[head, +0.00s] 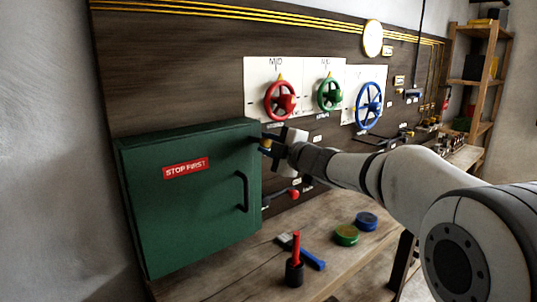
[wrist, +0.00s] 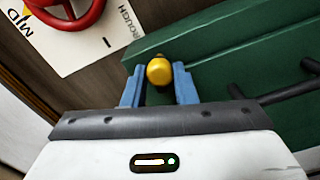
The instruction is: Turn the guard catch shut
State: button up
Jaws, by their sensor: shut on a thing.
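The green guard (head: 205,205) is a box on the dark wall board at the left, with a red STOP FIRST label and a black handle. Its front also fills the upper right of the wrist view (wrist: 240,60). The guard catch (wrist: 158,71) shows as a yellow rounded knob at the guard's edge. My gripper (wrist: 158,88) has its blue fingers on either side of the knob and is shut on it. In the head view my gripper (head: 268,143) is at the guard's upper right edge and mostly hides the catch. How far the catch is turned is hard to tell.
Red (head: 280,101), green (head: 330,94) and blue (head: 369,105) handwheels are on the board to the right. A red-handled tool in a black holder (head: 294,272), a blue-handled brush (head: 312,260) and two round tins (head: 346,235) stand or lie on the bench below.

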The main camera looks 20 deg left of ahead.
jog(key=n+b, duration=0.2)
jog(key=n, duration=0.1)
jog(key=shift+f, duration=0.15)
jog(key=shift+n, duration=0.5)
jog(key=o, duration=1)
jog(key=shift+s, duration=0.1)
jog(key=v, duration=0.7)
jog(key=shift+s+d+b, duration=0.2)
jog(key=shift+d+b, duration=0.05)
jog(key=shift+b, duration=0.1)
